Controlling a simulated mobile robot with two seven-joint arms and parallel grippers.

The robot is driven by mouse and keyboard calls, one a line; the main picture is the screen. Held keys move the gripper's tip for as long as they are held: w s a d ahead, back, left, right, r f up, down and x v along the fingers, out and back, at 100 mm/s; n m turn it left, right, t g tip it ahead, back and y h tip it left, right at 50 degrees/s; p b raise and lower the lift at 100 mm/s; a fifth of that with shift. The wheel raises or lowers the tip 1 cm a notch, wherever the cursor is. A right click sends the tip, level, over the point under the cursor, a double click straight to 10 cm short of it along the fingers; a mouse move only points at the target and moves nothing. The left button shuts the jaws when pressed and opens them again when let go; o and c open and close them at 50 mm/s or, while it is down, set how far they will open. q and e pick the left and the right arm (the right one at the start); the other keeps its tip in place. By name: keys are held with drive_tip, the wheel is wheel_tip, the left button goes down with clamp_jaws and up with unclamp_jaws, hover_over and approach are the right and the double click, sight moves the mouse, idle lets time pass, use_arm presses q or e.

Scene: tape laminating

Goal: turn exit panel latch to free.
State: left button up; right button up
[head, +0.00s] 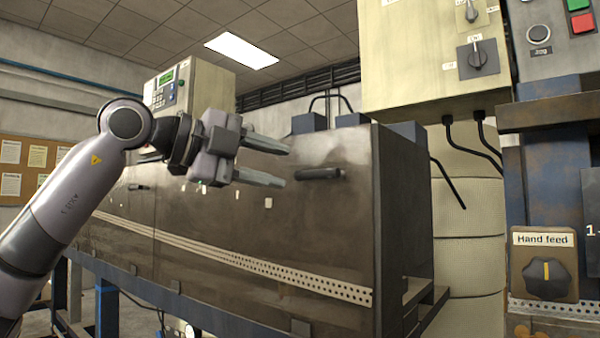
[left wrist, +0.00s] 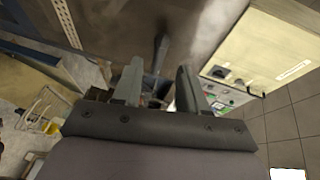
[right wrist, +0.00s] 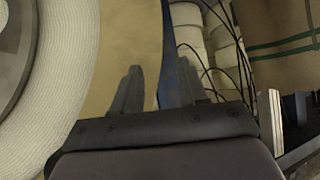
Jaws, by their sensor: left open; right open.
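The exit panel latch appears to be the black, roughly horizontal handle (head: 319,174) near the right end of the long brown machine panel (head: 330,215). It also shows as a dark bar (left wrist: 161,50) in the left wrist view, between the fingertips. My left gripper (head: 286,167) is open and empty, with its fingers pointing right, just left of the handle in the head view. Whether it touches the handle cannot be told. My right gripper (right wrist: 160,85) shows only in the right wrist view, open and empty, before a tan surface and a blue post.
A second dark handle (head: 138,187) sits further left on the panel. A perforated strip (head: 250,264) runs below. A cream control box (head: 425,60) hangs at upper right. A hand feed knob (head: 547,279) is at lower right. Black cables (head: 480,150) hang beside the machine.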

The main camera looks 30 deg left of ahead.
sight(307, 173)
use_arm(q)
drive_tip(key=x, duration=0.4)
drive_tip(key=shift+w+d+f+p, duration=0.1)
drive_tip(key=shift+w+d+p, duration=0.2)
drive_tip(key=shift+w, duration=0.2)
clamp_jaws()
